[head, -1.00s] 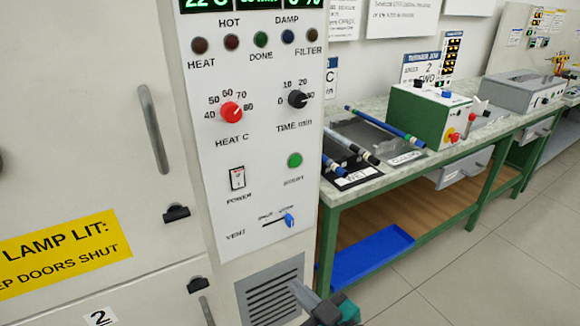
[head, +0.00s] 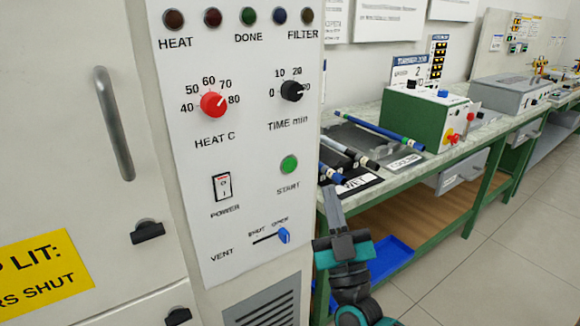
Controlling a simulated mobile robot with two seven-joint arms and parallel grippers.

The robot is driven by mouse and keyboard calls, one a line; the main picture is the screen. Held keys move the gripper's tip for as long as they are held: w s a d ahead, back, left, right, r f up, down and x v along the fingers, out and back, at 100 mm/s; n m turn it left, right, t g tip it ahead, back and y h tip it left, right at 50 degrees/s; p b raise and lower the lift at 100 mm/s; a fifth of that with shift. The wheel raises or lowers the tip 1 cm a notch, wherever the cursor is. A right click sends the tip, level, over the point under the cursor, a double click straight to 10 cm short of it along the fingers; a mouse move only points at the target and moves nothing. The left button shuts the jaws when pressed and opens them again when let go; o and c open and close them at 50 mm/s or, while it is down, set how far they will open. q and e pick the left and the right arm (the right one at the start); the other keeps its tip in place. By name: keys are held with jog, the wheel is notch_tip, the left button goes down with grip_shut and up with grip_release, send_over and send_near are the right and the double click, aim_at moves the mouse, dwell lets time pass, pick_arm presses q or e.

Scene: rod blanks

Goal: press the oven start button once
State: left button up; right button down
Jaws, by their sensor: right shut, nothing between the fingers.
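The green START button (head: 289,165) is on the white oven panel (head: 235,130), right of the power switch and below the TIME knob. My right gripper (head: 332,192) is shut and empty, pointing upward. In the picture it lies to the right of and a little below the button, beside the panel's right edge. It shows apart from the button; its exact distance from the panel is hard to tell. My left gripper is not in view.
The panel also carries a red HEAT knob (head: 213,104), a black TIME knob (head: 291,90), a power switch (head: 222,186) and a blue vent slider (head: 284,235). A green-legged bench (head: 459,147) with rods and a green box (head: 424,114) stands to the right.

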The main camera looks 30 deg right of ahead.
aim_at(290, 166)
jog(key=w+b, duration=0.1)
jog(key=w, duration=0.2)
jog(key=w+b, duration=0.1)
jog(key=w, duration=0.2)
jog(key=w+b, duration=0.1)
jog(key=w, duration=0.1)
jog(key=shift+w+a, duration=0.35)
jog(key=shift+w, duration=0.05)
dwell(1.1)
jog(key=shift+w, duration=0.1)
dwell(0.7)
jog(key=shift+w, duration=0.3)
